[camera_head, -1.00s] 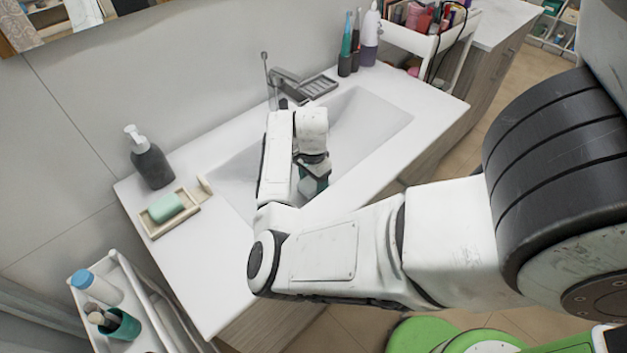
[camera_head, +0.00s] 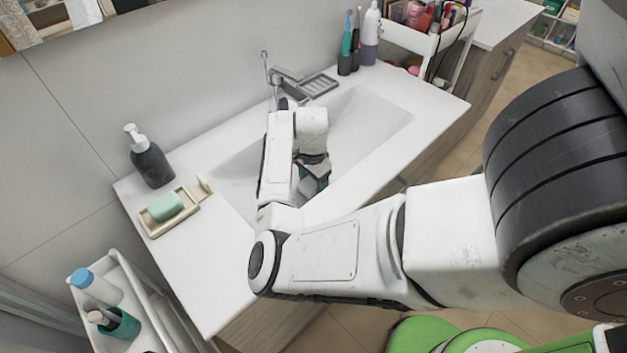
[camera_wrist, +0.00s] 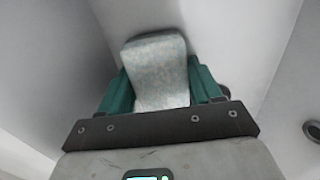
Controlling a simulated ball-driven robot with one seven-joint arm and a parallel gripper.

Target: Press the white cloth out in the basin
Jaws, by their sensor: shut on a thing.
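The white cloth (camera_wrist: 157,72) shows in the wrist view as a pale, slightly mottled pad between the teal fingers of my gripper (camera_wrist: 160,88). My gripper is shut on it, with a finger against each side. In the head view my gripper (camera_head: 313,184) is inside the basin (camera_head: 372,118), partly hidden by my own arm. A small pale part of the cloth (camera_head: 308,187) shows there beside the teal fingers. I cannot tell whether the cloth touches the basin floor. A round drain (camera_wrist: 312,130) shows at the right edge of the wrist view.
The faucet (camera_head: 287,76) stands behind the basin, close to my arm. A dark soap bottle (camera_head: 150,163) and a soap dish (camera_head: 152,227) with green soap (camera_head: 166,206) stand at the left. Toothbrushes and bottles stand at the back right. The right end of the basin is clear.

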